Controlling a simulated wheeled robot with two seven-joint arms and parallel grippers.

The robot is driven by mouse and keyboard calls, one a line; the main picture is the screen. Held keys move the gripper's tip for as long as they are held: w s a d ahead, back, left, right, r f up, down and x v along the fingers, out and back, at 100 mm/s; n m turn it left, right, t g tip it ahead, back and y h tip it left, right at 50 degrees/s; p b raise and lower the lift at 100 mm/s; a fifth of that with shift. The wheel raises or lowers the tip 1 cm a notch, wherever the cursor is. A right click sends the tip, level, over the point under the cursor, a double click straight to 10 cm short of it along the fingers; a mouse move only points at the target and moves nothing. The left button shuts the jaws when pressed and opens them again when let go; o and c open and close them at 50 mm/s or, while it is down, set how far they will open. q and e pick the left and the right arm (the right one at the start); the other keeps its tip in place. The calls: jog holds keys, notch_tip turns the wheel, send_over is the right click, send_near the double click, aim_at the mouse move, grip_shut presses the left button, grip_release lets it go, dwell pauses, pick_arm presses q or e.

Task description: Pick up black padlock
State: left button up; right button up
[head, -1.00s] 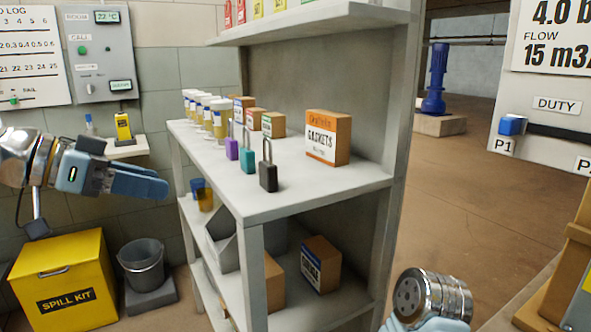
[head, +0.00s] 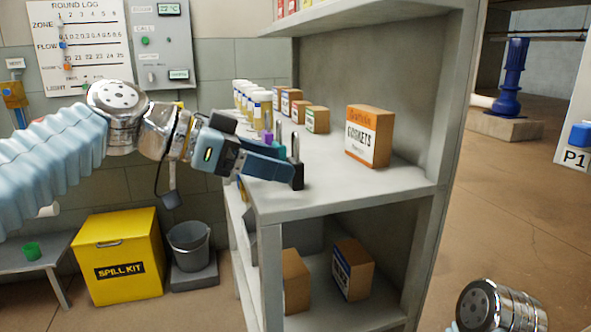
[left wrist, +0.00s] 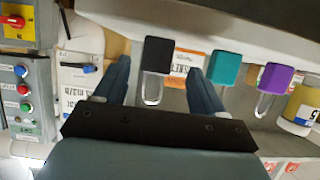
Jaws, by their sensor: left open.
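The black padlock (head: 298,178) stands upright on the shelf top near its front edge, partly hidden by my left fingers in the head view. My left gripper (head: 278,166) is open at the padlock. In the left wrist view, the black padlock (left wrist: 158,54) lies between the two spread fingers of my left gripper (left wrist: 159,68), with a gap on each side. The teal padlock (left wrist: 224,68) is just outside the right-hand finger, and the purple padlock (left wrist: 275,78) is beyond it. My right gripper is not in view.
A gaskets box (head: 368,136) stands on the shelf top (head: 395,180) to the right. White-and-yellow containers (head: 260,104) and small boxes (head: 317,119) stand behind. An upper shelf (head: 370,14) overhangs.

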aim_at(295, 160)
pick_arm(q)
jog(key=x, duration=0.4)
jog(key=shift+s+d, duration=0.1)
jog(key=shift+d, duration=0.15)
jog(key=c, duration=1)
